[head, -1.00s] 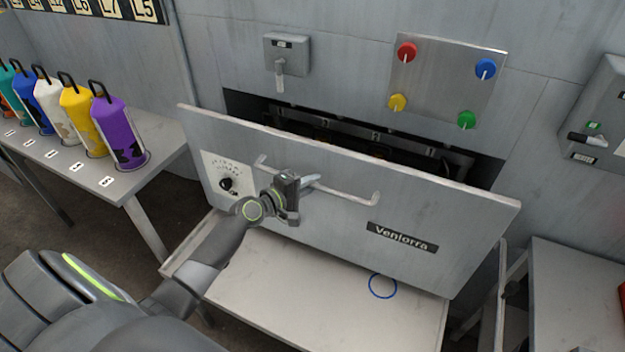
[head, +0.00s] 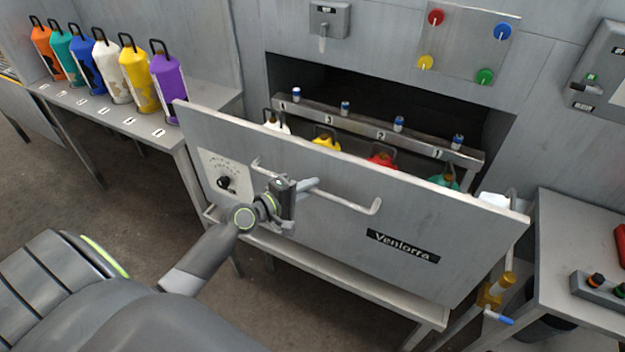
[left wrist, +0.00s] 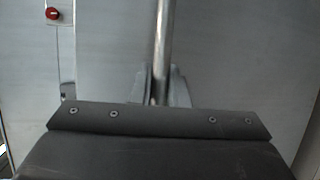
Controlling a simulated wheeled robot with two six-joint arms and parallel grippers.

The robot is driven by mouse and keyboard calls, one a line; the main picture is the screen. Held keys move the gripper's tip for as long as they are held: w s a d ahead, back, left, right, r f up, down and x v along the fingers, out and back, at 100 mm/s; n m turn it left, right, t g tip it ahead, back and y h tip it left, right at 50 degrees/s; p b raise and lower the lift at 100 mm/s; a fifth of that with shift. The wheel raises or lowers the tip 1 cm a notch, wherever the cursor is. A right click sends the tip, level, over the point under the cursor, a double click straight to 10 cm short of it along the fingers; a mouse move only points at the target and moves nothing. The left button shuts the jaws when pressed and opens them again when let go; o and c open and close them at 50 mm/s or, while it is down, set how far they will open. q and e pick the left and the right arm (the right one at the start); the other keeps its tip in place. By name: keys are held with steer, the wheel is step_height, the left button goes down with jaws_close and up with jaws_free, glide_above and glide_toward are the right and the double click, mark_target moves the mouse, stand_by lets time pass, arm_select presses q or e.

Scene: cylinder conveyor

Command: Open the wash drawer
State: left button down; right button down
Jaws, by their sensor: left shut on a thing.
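The wash drawer (head: 330,235) has a wide grey front with a "Venlorra" label and a dial panel at its left. It stands pulled out from the wall, with a dark opening behind it. Inside it show white, yellow, red and green cylinders below a numbered rail (head: 380,133). My left gripper (head: 300,188) is shut on the left part of the drawer's bar handle (head: 345,201). In the left wrist view the handle bar (left wrist: 162,50) runs between the fingers (left wrist: 160,88). My right gripper is not in view.
A side table at the left holds several coloured cylinders with black loops, such as a purple one (head: 168,85). A panel with coloured knobs (head: 465,45) is on the wall above. A table (head: 585,235) stands at the right, close to a yellow valve (head: 495,290).

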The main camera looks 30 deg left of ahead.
arm_select(q)
steer(key=shift+s+d, duration=0.1)
steer(key=shift+s, duration=1.45)
steer(key=c, duration=1.4)
jaws_free()
steer(key=b+v, duration=0.6)
steer(key=v, duration=1.1)
steer(key=shift+s, duration=0.2)
